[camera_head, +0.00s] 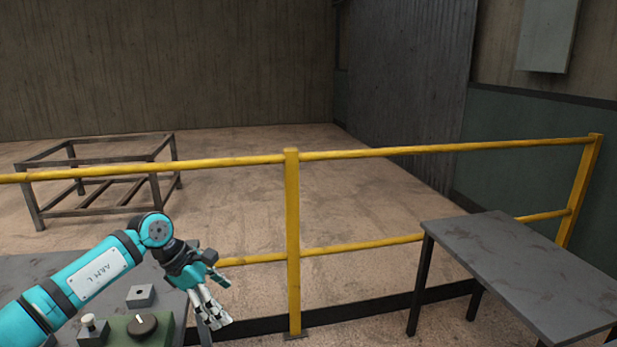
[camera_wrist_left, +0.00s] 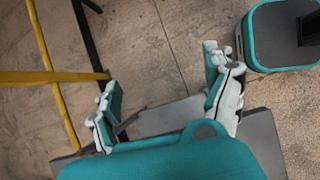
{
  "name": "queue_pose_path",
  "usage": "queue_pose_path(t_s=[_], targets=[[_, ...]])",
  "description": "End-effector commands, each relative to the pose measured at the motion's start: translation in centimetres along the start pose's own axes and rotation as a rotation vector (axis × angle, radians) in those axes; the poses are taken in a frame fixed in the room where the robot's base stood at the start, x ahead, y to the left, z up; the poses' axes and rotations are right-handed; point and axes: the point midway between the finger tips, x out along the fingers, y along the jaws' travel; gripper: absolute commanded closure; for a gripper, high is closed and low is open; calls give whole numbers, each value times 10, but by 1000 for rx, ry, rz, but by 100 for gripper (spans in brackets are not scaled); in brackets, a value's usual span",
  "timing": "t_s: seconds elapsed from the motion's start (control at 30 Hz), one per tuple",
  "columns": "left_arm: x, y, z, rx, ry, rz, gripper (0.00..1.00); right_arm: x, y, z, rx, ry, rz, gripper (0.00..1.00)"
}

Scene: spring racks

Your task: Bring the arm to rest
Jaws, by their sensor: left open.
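My left arm, teal with a white label plate, comes in from the left in the head view over the grey table (camera_head: 30,268). Its gripper (camera_head: 214,316) points down past the table's right end, in front of the yellow railing. In the left wrist view the two fingers (camera_wrist_left: 162,82) stand wide apart with nothing between them, so the gripper is open and empty. Floor and a dark grey surface show behind them. My right gripper is not in view.
A small grey block (camera_head: 140,296) and a green box with a black knob (camera_head: 141,325) sit on the left table, close to my arm. A yellow railing (camera_head: 292,240) runs across. Another grey table (camera_head: 520,268) stands at right. A metal frame (camera_head: 100,212) is beyond the railing.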

Motion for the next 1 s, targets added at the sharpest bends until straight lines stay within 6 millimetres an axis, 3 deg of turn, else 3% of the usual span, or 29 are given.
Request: queue_pose_path(t_s=[0.03,0.17,0.2,0.3,0.37,0.47,0.57,0.67,0.77,0.8,0.9,1.0], targets=[[26,-13,30,-20,-120,-8,15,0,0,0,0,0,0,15],[62,-47,117,-168,-504,-24,15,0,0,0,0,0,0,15],[65,-58,145,-252,-644,-38,15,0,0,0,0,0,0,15],[52,-74,194,-516,-975,-78,15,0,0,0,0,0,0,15],[39,-76,208,-710,-1156,-107,15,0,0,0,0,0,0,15],[17,-72,201,-1083,-1416,-154,15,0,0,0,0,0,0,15],[6,-65,162,-1507,-1623,-191,15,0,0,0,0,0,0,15],[14,-70,101,-1972,-1763,-200,15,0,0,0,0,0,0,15],[36,-96,32,-2445,-1823,-173,15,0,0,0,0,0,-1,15],[46,-111,7,2531,1762,143,15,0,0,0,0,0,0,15],[71,-159,-44,2393,1406,49,15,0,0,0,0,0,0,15],[88,-206,-78,2273,1153,-30,15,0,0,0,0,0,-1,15]])
